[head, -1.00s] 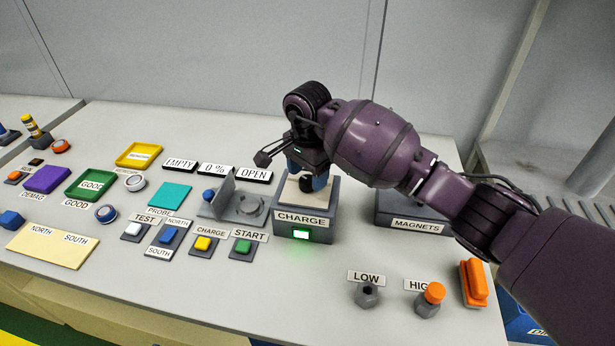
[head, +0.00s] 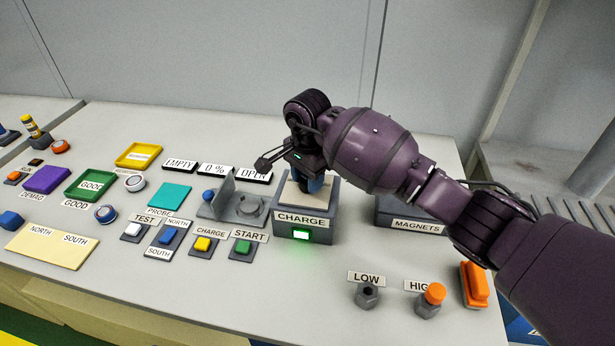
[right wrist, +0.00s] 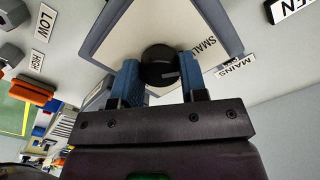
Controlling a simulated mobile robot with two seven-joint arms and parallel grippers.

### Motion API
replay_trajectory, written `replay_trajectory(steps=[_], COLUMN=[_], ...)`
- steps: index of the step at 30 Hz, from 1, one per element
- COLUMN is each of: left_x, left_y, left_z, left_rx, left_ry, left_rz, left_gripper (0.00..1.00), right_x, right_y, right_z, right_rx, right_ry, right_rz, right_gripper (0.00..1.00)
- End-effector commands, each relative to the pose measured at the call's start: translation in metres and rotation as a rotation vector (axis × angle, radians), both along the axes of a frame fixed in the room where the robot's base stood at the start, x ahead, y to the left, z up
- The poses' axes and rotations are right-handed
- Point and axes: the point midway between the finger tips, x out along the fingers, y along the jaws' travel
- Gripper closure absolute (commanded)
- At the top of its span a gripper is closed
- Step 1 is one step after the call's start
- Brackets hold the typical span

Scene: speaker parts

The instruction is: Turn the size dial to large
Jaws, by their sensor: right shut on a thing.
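The size dial (right wrist: 158,66) is a round black knob with a pale mark, on the beige top of a grey box. In the right wrist view it sits between the two blue fingertips of my right gripper (right wrist: 158,74), which is shut on it. A SMALL label (right wrist: 197,47) lies beside it; I see no LARGE label. In the head view the grey CHARGE box (head: 304,234) has a lit green light, and my right gripper (head: 313,184) reaches down onto its top, hiding the dial. My left gripper is not in view.
The MAGNETS box (head: 415,224) is close on the right, under my right arm.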

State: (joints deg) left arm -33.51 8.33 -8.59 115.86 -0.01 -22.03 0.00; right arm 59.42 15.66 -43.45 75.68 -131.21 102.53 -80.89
Motion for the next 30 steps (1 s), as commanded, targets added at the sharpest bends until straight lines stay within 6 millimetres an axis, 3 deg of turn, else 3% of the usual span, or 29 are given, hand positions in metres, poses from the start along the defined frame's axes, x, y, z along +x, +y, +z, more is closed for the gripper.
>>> replay_trajectory(steps=[11,30], left_x=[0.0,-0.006], left_y=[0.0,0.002], left_z=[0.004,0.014], left_rx=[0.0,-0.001], left_ry=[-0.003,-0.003], left_rz=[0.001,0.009], left_gripper=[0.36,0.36], right_x=[0.001,0.0], right_y=[-0.001,-0.001], right_z=[0.002,0.003], right_rx=[-0.003,-0.002], right_ry=[-0.003,-0.004], right_rz=[-0.169,-0.767], right_gripper=[0.84,0.84])
